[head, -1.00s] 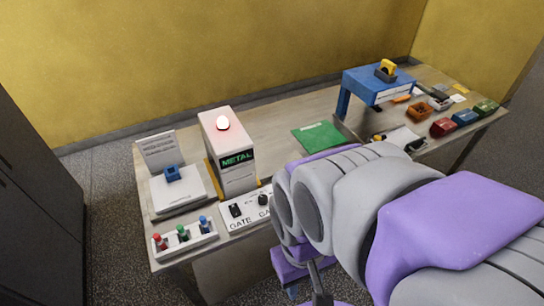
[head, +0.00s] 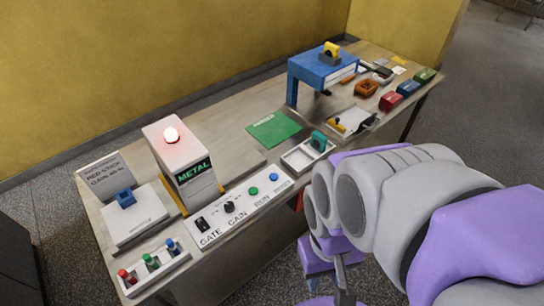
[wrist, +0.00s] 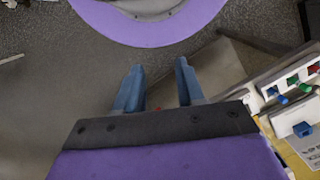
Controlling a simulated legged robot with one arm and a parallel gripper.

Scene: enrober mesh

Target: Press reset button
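A white control panel (head: 240,209) lies along the front of the bench. It has a black switch marked GATE (head: 202,224), a dark knob marked GAIN (head: 229,207), a green button (head: 253,191) and a blue button (head: 274,177). The green button's label looks like RUN; the blue button's label is too small to read surely. My gripper (wrist: 157,88) shows in the wrist view with two blue fingers apart and nothing between them. It is off the bench's front edge, over the floor.
A white METAL box (head: 187,168) with a lit lamp (head: 171,135) stands behind the panel. A rack (head: 158,276) of coloured sticks is at the front left. A white tray (head: 298,158), a green sheet (head: 274,129) and a blue stand (head: 322,68) are farther right.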

